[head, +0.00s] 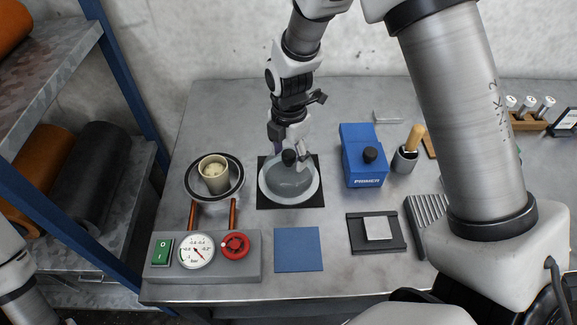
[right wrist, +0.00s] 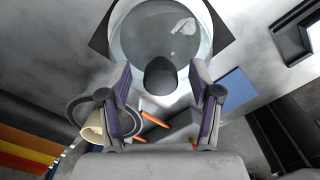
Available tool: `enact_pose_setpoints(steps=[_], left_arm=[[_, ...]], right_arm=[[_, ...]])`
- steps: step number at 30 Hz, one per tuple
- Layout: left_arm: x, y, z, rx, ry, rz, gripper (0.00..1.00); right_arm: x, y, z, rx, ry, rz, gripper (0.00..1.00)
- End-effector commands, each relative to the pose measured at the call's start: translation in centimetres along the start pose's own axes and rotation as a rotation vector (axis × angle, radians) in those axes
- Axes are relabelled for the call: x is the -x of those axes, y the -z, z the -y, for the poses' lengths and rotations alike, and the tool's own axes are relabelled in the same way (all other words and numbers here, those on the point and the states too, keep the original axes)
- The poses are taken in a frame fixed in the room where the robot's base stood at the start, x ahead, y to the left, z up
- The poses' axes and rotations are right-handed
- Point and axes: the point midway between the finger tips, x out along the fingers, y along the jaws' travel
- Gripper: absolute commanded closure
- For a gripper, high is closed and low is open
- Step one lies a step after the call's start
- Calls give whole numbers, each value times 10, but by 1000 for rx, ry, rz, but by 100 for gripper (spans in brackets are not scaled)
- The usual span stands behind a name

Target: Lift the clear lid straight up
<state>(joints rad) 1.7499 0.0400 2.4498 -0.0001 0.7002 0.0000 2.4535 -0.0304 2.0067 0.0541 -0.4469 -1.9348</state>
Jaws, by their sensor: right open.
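The clear lid (head: 290,183) is a glass dome with a black knob (head: 289,157), seated on a round pale base on a black square mat (head: 263,201). My right gripper (head: 291,152) is at the knob, coming from behind and above. In the right wrist view, the knob (right wrist: 160,78) stands between the two open fingers (right wrist: 160,88), with gaps on both sides. The lid's dome (right wrist: 150,35) lies beyond the fingertips. A small pale patch shows on or through the dome; I cannot tell which. My left gripper is not in view.
A blue primer box (head: 363,165) stands on the right. In front are a control box (head: 205,272) with gauge and red knob, a blue pad (head: 298,249) and a dark tray (head: 358,236).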

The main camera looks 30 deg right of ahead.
Motion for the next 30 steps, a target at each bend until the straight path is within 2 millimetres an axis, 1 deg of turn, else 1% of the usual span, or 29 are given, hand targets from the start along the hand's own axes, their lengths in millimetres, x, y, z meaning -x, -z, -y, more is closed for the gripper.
enact_pose_setpoints(steps=[1,2,3,5,6,14,17,20,24,27,30], left_arm=[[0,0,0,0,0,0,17],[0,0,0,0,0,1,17],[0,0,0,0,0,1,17],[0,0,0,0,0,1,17],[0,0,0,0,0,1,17],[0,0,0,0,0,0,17],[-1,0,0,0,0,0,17],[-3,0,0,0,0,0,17],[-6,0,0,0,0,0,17],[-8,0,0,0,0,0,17],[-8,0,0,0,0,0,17]], right_arm=[[0,0,0,0,0,0,47],[0,0,0,0,0,0,58],[0,0,0,0,0,0,72],[0,0,0,0,1,0,93],[0,0,0,0,1,0,100],[0,0,0,0,0,0,100],[5,0,-1,0,-2,1,100],[21,0,-1,0,-5,2,100],[56,-1,-2,0,-8,3,100],[79,0,-1,0,-6,2,100],[95,0,0,7,-3,1,100]])
